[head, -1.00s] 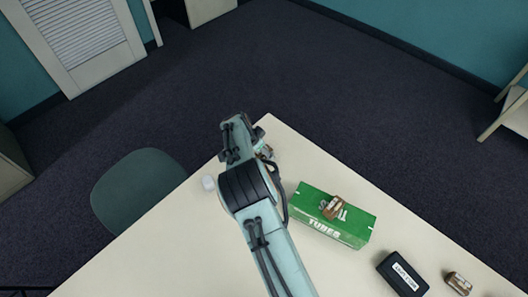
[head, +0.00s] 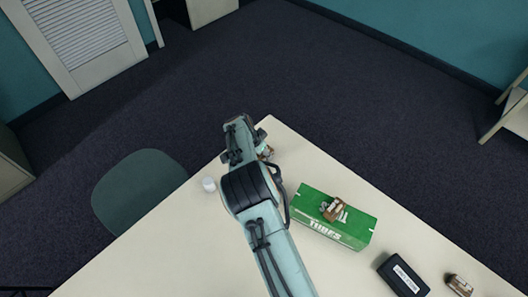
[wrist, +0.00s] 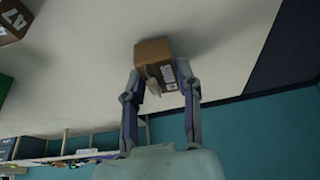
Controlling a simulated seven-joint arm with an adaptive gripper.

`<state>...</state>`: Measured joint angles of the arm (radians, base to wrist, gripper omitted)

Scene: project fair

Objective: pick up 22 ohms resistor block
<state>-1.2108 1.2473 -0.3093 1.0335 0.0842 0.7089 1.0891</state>
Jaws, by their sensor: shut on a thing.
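In the wrist view, a brown block (wrist: 154,52) with a small printed label on its side sits between the two fingers of my gripper (wrist: 160,85). The gripper is shut on this block, and the print is too small to read as a value. A pale tab or wire shows on its near face. The block is over or on the pale table; I cannot tell whether it touches. In the head view, my arm hides most of the gripper, near the table's far corner. Another brown block (head: 334,208) lies on a green box (head: 322,232).
A black labelled device (head: 403,275) and a brown block (head: 458,285) lie on the table (head: 180,250) at the right. A small white cylinder (head: 209,184) stands left of my arm. A green chair (head: 140,190) is beside the left edge. The front left table area is clear.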

